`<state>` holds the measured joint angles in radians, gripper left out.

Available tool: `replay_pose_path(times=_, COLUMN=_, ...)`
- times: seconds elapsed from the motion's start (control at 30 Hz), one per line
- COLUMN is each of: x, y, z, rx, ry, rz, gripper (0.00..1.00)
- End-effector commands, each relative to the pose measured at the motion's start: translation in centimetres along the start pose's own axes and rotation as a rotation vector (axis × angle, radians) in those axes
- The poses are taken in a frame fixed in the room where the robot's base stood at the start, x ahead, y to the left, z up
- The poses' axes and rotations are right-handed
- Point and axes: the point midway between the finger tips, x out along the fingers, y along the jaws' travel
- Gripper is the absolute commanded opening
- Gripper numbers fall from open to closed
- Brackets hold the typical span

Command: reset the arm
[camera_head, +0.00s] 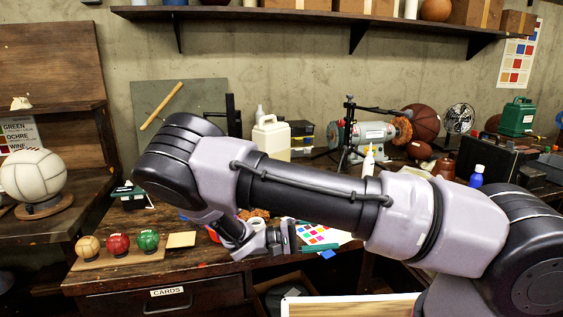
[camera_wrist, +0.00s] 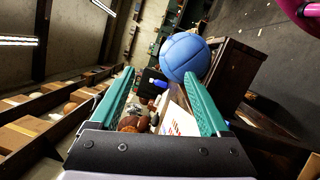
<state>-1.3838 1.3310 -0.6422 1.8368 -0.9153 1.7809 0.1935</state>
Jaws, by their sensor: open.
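My arm stretches across the middle of the head view, from the lower right to a bend at the left, then folds down toward the bench. My gripper (camera_head: 320,247) is partly hidden there, with a green finger showing by the colour card. In the wrist view, my gripper (camera_wrist: 159,74) shows two green fingers spread apart with nothing held between them. A blue ball (camera_wrist: 184,55) appears beyond the fingertips in that tilted view; I cannot tell its distance.
Small tan (camera_head: 88,247), red (camera_head: 118,244) and green (camera_head: 148,240) balls sit on the bench's left front. A white ball (camera_head: 33,175) stands at the left. A white jug (camera_head: 271,138), bench grinder (camera_head: 368,134) and brown ball (camera_head: 421,123) stand behind my arm. A shelf (camera_head: 300,17) runs above.

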Motion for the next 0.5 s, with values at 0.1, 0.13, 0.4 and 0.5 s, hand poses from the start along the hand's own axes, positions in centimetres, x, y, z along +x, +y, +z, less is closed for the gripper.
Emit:
replay_pose_path(times=0.1, x=1.5, y=1.5, z=0.5, rx=-0.07, ry=-0.072, rz=-0.212, gripper=0.8)
replay_pose_path(times=0.13, x=1.8, y=1.8, z=0.6, rx=-0.084, ry=-0.086, rz=-0.263, gripper=0.8)
replay_pose_path(times=0.4, x=4.1, y=5.7, z=1.9, rx=-0.15, ry=-0.171, rz=-0.726, gripper=0.8)
replay_pose_path(times=0.5, x=4.9, y=7.5, z=2.4, rx=-0.144, ry=-0.184, rz=-0.893, gripper=0.8)
